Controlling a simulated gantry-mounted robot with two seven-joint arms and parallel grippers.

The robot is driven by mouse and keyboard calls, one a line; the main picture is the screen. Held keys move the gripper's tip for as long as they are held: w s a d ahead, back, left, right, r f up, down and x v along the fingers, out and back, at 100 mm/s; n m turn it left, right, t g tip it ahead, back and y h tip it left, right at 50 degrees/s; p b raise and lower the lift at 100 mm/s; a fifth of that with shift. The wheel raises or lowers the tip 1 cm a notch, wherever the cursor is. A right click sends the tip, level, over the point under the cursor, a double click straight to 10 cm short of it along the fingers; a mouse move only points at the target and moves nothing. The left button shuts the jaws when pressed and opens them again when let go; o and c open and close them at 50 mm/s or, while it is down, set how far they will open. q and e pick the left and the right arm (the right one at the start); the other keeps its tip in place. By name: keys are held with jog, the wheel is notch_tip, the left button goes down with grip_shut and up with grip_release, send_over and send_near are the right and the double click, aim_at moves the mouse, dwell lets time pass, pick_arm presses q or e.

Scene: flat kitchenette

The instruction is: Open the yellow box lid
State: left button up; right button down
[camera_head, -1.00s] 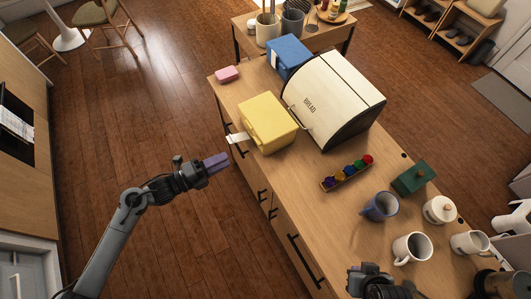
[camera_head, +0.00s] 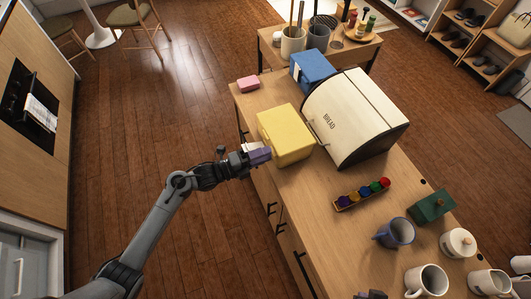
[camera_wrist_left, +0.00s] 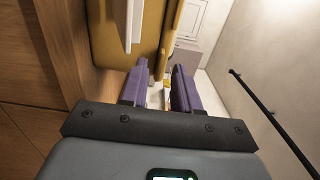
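The yellow box (camera_head: 286,138) stands on the wooden counter near its left edge, its lid down. A pale tab (camera_head: 254,146) sticks out from its left side. My left gripper (camera_head: 261,155) is at that tab, beside the box. In the left wrist view the two purple fingers (camera_wrist_left: 158,88) are apart, so the gripper is open. The box (camera_wrist_left: 112,40) fills the area beyond the fingers there. I cannot tell whether the tab lies between the fingers. My right gripper (camera_head: 372,294) barely shows at the bottom edge, and its fingers cannot be made out.
The bread bin (camera_head: 355,115) stands close to the right of the yellow box, a blue box (camera_head: 312,68) behind it. A pink block (camera_head: 248,84) lies at the far left corner. A rack of coloured pieces (camera_head: 362,194) and several mugs stand nearer. Floor left of the counter is free.

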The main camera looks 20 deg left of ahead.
pick_arm(q)
jog(key=shift+w+d, duration=0.35)
jog(key=shift+d, duration=0.05)
grip_shut()
dwell(1.3)
